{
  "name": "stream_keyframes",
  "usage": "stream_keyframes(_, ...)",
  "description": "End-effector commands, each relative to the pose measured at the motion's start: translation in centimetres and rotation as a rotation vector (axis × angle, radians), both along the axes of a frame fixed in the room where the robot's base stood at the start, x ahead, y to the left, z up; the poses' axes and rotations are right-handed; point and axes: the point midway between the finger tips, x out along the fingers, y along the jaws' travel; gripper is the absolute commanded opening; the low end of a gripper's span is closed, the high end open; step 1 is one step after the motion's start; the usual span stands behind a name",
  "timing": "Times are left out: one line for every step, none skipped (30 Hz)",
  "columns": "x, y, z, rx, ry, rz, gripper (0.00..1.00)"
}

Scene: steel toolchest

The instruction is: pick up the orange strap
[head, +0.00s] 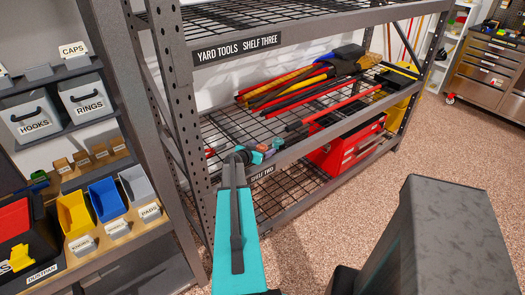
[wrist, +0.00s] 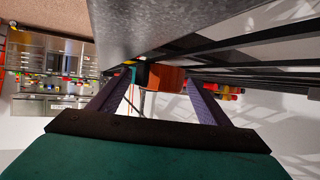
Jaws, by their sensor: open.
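The orange strap appears as a small orange piece (head: 277,143) just past the end of my arm in the head view, on the wire shelf behind the "SHELF TWO" edge. In the wrist view an orange block-like piece (wrist: 167,77) with a black part at its left lies ahead, between the lines of my two fingers. My gripper (wrist: 151,82) is open, its fingers spread to either side of the orange piece; it does not look gripped. In the head view my gripper (head: 262,149) is small and partly hidden by my arm.
A grey shelf beam (wrist: 150,30) passes close to my fingers in the wrist view. Long red and yellow tools (head: 310,85) lie farther back on the same shelf. A red toolbox (head: 347,143) sits on the lower shelf. A shelf post (head: 180,120) stands left of my arm.

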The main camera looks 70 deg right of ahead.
Motion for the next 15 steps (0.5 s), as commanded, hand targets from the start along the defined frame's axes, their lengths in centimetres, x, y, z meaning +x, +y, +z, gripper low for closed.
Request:
stream_keyframes(0.01,0.02,0.01,0.000,0.000,0.000,0.71)
stream_keyframes(0.02,0.01,0.01,0.000,0.000,0.000,0.71)
stream_keyframes(0.02,0.01,0.01,0.000,0.000,0.000,0.71)
stream_keyframes(0.03,0.01,0.02,0.000,0.000,0.000,0.71)
stream_keyframes(0.03,0.02,0.01,0.000,0.000,0.000,0.66)
stream_keyframes(0.03,0.02,0.01,0.000,0.000,0.000,0.59)
stream_keyframes(0.04,0.02,0.01,0.000,0.000,0.000,0.54)
stream_keyframes(0.04,0.02,0.01,0.000,0.000,0.000,0.49)
stream_keyframes(0.04,0.02,0.01,0.000,0.000,0.000,0.42)
stream_keyframes(0.06,0.03,0.02,0.000,0.000,0.000,0.37)
stream_keyframes(0.06,0.03,0.02,0.000,0.000,0.000,0.32)
stream_keyframes(0.06,0.03,0.01,0.000,0.000,0.000,0.25)
stream_keyframes(0.05,0.02,0.03,0.000,0.000,0.000,0.25)
stream_keyframes(0.06,0.03,0.04,0.000,0.000,0.000,0.25)
stream_keyframes(0.06,0.03,0.04,0.000,0.000,0.000,0.25)
